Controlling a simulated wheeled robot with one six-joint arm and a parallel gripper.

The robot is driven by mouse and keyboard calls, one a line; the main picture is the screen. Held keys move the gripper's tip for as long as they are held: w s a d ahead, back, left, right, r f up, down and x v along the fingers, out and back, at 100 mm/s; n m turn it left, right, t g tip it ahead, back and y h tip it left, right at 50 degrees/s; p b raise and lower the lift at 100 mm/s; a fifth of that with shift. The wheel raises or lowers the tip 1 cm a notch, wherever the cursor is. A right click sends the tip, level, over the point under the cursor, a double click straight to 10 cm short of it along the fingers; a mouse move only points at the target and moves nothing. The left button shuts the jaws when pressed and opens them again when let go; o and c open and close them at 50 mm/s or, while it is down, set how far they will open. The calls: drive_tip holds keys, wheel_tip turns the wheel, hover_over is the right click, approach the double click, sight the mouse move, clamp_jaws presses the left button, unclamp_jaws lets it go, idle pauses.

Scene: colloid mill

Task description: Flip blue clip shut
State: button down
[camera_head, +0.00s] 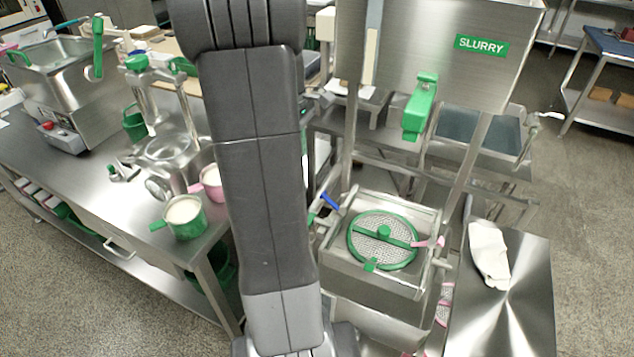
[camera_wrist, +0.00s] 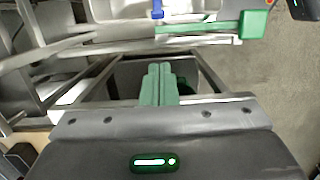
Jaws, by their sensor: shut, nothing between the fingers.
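The blue clip (camera_head: 329,201) is a small slanted bar at the left side of the steel box that holds the round green-rimmed screen (camera_head: 382,240). A small blue piece, probably the same clip, shows at the top edge of the wrist view (camera_wrist: 157,9). My gripper (camera_wrist: 159,68) has green fingers pressed together with nothing between them. In the wrist view it is below the blue piece in the picture and apart from it. In the head view my arm hides the gripper.
A pink clip (camera_head: 428,243) is at the screen's right. The slurry hopper (camera_head: 470,50) with a green handle (camera_head: 420,107) stands above the box. A steel table (camera_head: 515,300) with a white cloth (camera_head: 488,255) is right; a bench with a green pot (camera_head: 184,218) is left.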

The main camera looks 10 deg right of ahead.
sight(332, 203)
drive_tip(key=s+d+f, duration=0.2)
drive_tip(key=d+f, duration=0.1)
drive_tip(key=f, duration=0.7)
drive_tip(key=shift+s+d+f+p, duration=0.2)
drive_tip(key=shift+d+p, duration=0.1)
drive_tip(key=s+d+f+b, duration=0.2)
drive_tip(key=d+f, duration=0.1)
drive_tip(key=shift+s+d+f, duration=0.1)
drive_tip(key=shift+s+d, duration=0.05)
